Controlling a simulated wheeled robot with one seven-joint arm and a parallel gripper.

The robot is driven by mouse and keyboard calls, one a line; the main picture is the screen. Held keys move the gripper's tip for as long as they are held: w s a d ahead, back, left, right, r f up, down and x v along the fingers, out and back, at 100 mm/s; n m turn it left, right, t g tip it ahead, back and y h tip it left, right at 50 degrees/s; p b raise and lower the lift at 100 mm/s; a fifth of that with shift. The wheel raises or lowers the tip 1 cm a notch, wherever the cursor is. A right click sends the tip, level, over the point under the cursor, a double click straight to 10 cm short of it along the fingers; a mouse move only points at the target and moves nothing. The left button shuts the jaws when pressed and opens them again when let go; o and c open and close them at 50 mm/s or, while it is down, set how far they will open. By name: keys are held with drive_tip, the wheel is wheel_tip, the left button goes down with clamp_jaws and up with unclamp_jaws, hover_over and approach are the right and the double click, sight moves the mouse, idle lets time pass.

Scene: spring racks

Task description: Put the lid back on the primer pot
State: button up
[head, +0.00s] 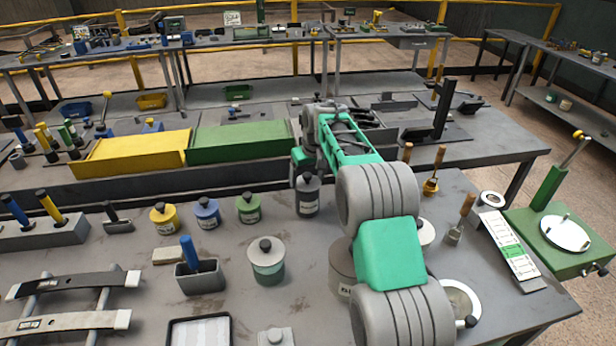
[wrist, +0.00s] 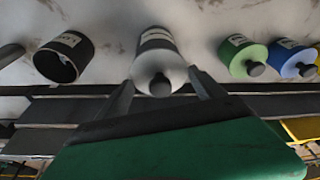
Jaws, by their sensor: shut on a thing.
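In the wrist view my gripper (wrist: 162,77) has its two fingers either side of a grey lid (wrist: 150,66) with a dark round knob, and is shut on it. A dark grey labelled pot (wrist: 155,39) shows just beyond this lid; I cannot tell whether the lid touches it. Left of it, a dark pot (wrist: 66,56) is open, its black inside showing. I cannot read which label says primer. In the head view the dark grey pot (head: 308,200) stands beside my arm; the arm hides my fingers and the open pot.
Lidded green (head: 248,208), blue (head: 207,213) and yellow (head: 164,219) pots stand in a row to the left. A pale lidded pot (head: 267,268) and a grey holder (head: 201,278) stand nearer. Yellow (head: 135,155) and green (head: 235,142) bins line the bench behind.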

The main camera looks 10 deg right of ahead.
drive_tip(key=o, duration=1.4)
drive_tip(key=shift+r+p, duration=2.7)
drive_tip(key=shift+r, duration=0.9)
drive_tip(key=shift+f, duration=0.1)
drive_tip(key=shift+c, duration=0.7)
clamp_jaws()
drive_tip(key=shift+f, duration=0.15)
